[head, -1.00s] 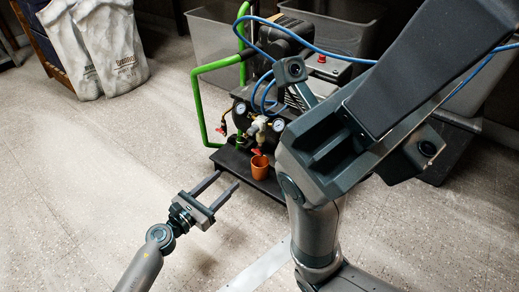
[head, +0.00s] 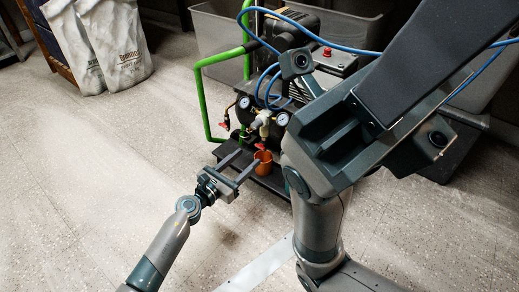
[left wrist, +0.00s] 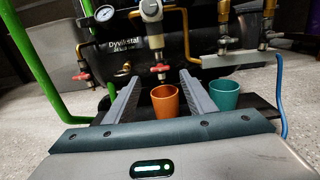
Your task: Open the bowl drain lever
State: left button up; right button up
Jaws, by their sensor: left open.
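The bowl drain lever (left wrist: 160,69) is a small red handle under the pale filter bowl (left wrist: 152,12) in the left wrist view. It also shows in the head view (head: 261,146), just above an orange cup (left wrist: 165,104). My left gripper (head: 248,157) is open and empty, with its fingers pointing at the machine. In the left wrist view its two fingertips (left wrist: 160,76) lie to either side of the lever and the cup. I cannot tell how far the tips are from the lever. My right gripper is out of view.
A teal cup (left wrist: 224,95) stands right of the orange one. A green pipe (head: 202,100) rises at the left, and blue hoses (head: 262,85) loop above.

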aim_at(259, 146)
pick_arm(q)
jog(key=b+x, duration=0.2)
jog(key=x, duration=0.6)
jog(key=shift+w, duration=0.1)
